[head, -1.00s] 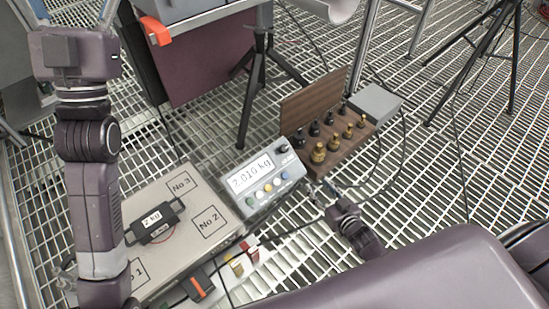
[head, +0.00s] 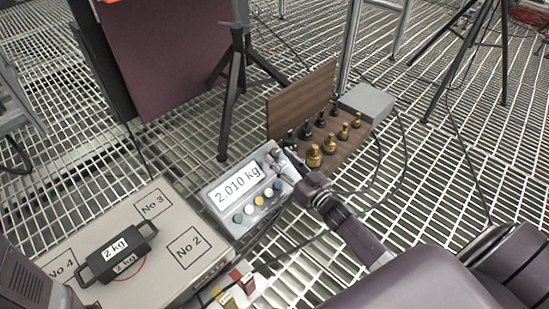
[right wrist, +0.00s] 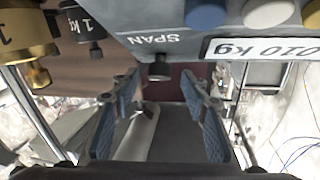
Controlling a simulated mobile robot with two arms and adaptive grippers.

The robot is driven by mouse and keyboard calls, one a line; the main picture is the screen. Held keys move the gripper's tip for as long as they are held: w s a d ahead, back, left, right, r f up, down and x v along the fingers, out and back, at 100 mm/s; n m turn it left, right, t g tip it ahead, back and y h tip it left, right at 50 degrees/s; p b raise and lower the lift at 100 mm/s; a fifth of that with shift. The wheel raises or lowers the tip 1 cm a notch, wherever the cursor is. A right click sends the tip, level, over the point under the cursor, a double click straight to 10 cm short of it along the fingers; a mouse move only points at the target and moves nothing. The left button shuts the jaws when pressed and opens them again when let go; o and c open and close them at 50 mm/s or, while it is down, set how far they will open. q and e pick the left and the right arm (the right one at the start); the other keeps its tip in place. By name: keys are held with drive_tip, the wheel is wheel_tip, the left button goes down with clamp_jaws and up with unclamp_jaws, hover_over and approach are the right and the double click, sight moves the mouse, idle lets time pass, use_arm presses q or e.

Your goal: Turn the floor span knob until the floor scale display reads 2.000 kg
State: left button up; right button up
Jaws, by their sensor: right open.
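The floor scale display (head: 238,184) reads 2.010 kg on a grey box with coloured buttons; part of it shows upside down in the right wrist view (right wrist: 262,48). The dark span knob (right wrist: 159,70) sits beside the SPAN label in the right wrist view. My right gripper (right wrist: 160,88) is open, its blue-padded fingers on either side of the knob in that view; I cannot tell whether they touch it. In the head view my right gripper (head: 284,160) is at the box's right end. A black 2 kg weight (head: 117,246) rests on the scale platform (head: 210,222). My left gripper is out of view.
A wooden rack (head: 303,102) with several brass and black weights stands just right of the display box. A grey box (head: 367,103) and cables lie beyond it. A black tripod (head: 233,95) stands behind. Small coloured blocks (head: 238,287) lie in front.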

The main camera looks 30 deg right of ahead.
sight(278, 154)
drive_tip(key=shift+w+a+f+b, duration=0.15)
drive_tip(key=shift+w+b, duration=0.4)
drive_tip(key=shift+w, duration=0.65)
drive_tip(key=shift+w+a, duration=0.1)
drive_tip(key=shift+w, duration=0.35)
drive_tip(key=shift+c, duration=0.4)
clamp_jaws()
drive_tip(key=shift+n+y, duration=0.9)
drive_tip(key=shift+n, duration=0.2)
drive_tip(key=shift+n+g+y, duration=0.4)
drive_tip(key=shift+n+y, duration=0.6)
drive_tip(key=shift+o, duration=0.4)
unclamp_jaws()
